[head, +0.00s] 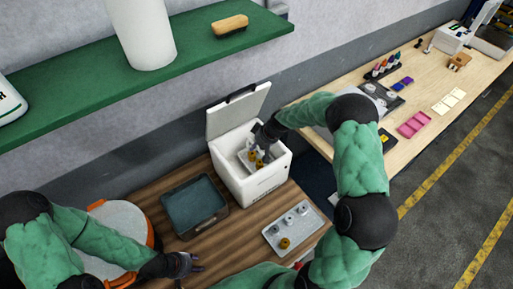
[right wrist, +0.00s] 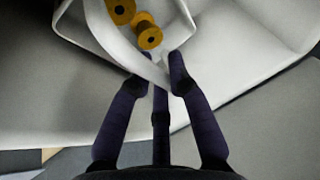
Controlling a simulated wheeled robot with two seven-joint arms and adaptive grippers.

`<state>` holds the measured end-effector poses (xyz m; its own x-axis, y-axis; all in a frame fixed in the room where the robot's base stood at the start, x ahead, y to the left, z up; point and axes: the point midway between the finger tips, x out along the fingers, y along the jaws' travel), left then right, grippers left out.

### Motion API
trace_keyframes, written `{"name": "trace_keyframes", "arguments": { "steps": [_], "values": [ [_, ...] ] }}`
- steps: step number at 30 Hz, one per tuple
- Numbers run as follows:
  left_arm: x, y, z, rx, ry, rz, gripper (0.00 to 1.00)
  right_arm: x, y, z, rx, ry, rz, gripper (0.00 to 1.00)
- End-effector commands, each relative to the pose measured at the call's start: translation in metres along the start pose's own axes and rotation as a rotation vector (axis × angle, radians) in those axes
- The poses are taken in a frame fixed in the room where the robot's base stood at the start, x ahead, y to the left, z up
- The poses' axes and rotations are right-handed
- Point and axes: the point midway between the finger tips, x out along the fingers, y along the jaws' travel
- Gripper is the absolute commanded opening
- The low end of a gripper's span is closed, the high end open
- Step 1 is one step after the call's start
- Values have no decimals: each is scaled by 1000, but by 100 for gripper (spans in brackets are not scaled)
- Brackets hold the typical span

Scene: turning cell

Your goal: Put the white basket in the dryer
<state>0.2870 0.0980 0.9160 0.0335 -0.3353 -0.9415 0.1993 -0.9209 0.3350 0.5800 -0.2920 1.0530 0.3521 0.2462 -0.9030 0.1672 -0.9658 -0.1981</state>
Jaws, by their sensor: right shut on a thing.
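The dryer (head: 268,181) is a white box with its lid (head: 238,108) raised, on the brown bench. The white basket (head: 242,157) is inside the dryer's opening, with brass-coloured parts (head: 255,158) in it. My right gripper (head: 263,138) reaches in from above and is shut on the basket's white strip or rim. In the right wrist view, the fingers (right wrist: 160,72) close on that strip of the basket (right wrist: 190,12), beside two brass parts (right wrist: 147,34). Whether the basket rests on the dryer's floor is hidden. My left gripper (head: 195,263) is low over the bench, fingers apart and empty.
A dark green-grey tray (head: 168,207) lies left of the dryer, and a grey tray (head: 273,238) with several small parts lies in front. A round white and orange container (head: 118,215) stands at the left. A green shelf (head: 75,97) hangs above. A wooden table (head: 432,88) stands right.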

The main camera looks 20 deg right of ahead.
Motion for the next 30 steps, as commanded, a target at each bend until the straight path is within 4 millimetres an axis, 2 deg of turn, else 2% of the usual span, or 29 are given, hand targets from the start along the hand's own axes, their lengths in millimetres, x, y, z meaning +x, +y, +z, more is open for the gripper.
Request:
{"name": "trace_keyframes", "arguments": {
  "steps": [3, 17, 18, 19, 20, 30],
  "values": [
    [-2, 1, 0, 0, 0, 0, 40, 7, 0, 4, 1, -4, -3, 0],
    [2, -1, 0, 0, 0, 0, 40, 12, 0, 6, 0, -3, -3, 0],
    [1, 0, 0, 0, 0, 0, 40, 11, 0, 6, 0, -5, -3, 30],
    [1, 0, 0, 0, 0, 0, 40, 11, 0, 6, 0, -5, -3, 39],
    [1, 0, 0, 0, 0, 0, 40, 11, 0, 6, 0, -5, -3, 43],
    [0, 0, 0, 0, 0, 0, 40, 10, 0, 6, 0, -5, -3, 43]
  ]
}}
